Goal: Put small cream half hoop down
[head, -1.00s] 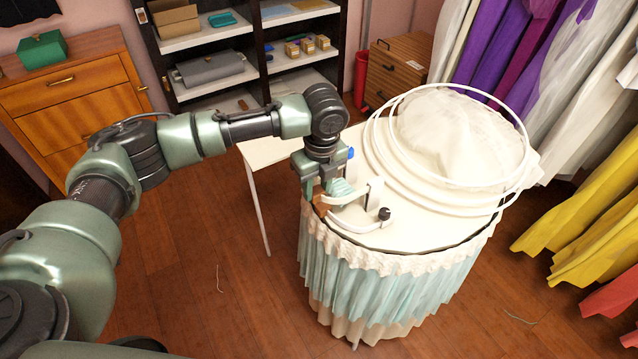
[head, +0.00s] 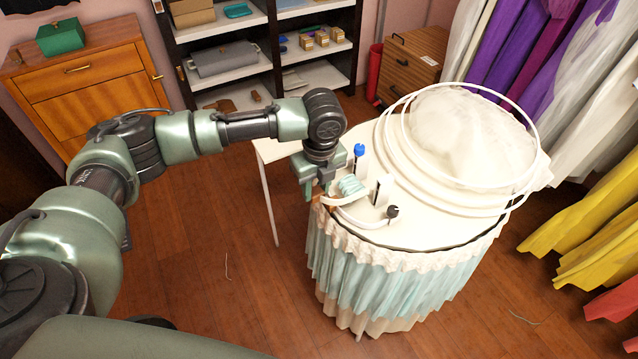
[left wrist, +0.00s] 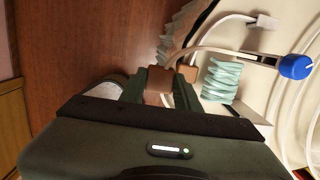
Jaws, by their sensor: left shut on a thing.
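My left gripper (head: 318,190) is at the left rim of the round table (head: 425,225). In the left wrist view its fingers (left wrist: 160,92) are shut on a brown end piece, from which the small cream half hoop (left wrist: 205,50) appears to curve away over the tabletop. In the head view the pale half hoop (head: 348,201) shows beside the fingers, partly hidden by the gripper. I cannot tell whether it touches the table. A similar pale curved piece (head: 362,219) with a dark knob (head: 392,211) is close by. My right gripper is not in view.
A pale teal coil (head: 352,187) and a blue-knobbed piece (head: 359,151) are close to the gripper. Large white hoops (head: 398,186) surround a pile of white cloth (head: 450,130) on the table. A small white side table (head: 272,150) is behind the arm. Hanging garments (head: 590,215) are at the right.

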